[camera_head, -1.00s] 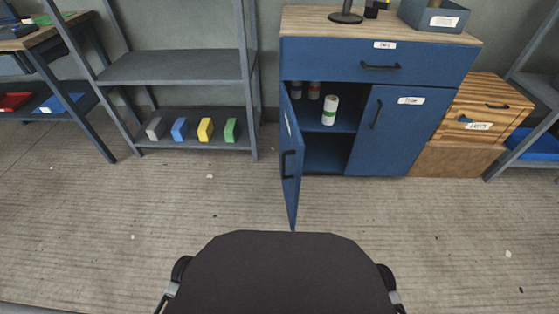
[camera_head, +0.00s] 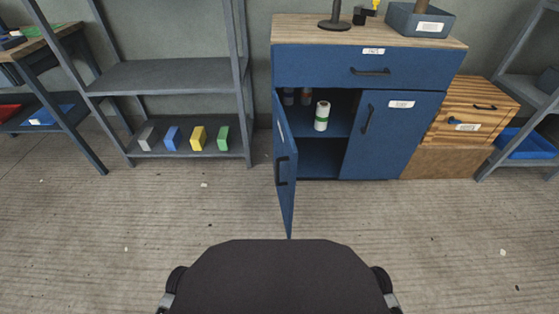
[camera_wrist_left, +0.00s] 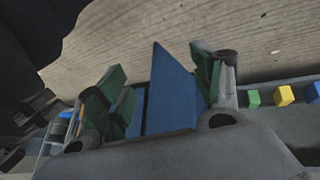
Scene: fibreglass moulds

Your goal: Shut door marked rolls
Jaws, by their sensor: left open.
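The blue cabinet (camera_head: 368,92) stands against the back wall. Its left door (camera_head: 286,172) is swung wide open toward me, with a black handle on its outer face. Any marking on this door is too oblique to read. The right door (camera_head: 396,140) is shut and bears a small white label that I cannot read clearly. My left gripper (camera_wrist_left: 158,62) is open in the left wrist view, its green-padded fingers apart. A blue panel, apparently the open door (camera_wrist_left: 170,92), appears between the fingers; I cannot tell its distance from them. Neither gripper shows in the head view.
A white roll with a green band (camera_head: 322,116) and bottles stand inside the cabinet. A grey shelf (camera_head: 170,75) with several coloured blocks is to the left, a wooden drawer unit (camera_head: 470,108) to the right.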

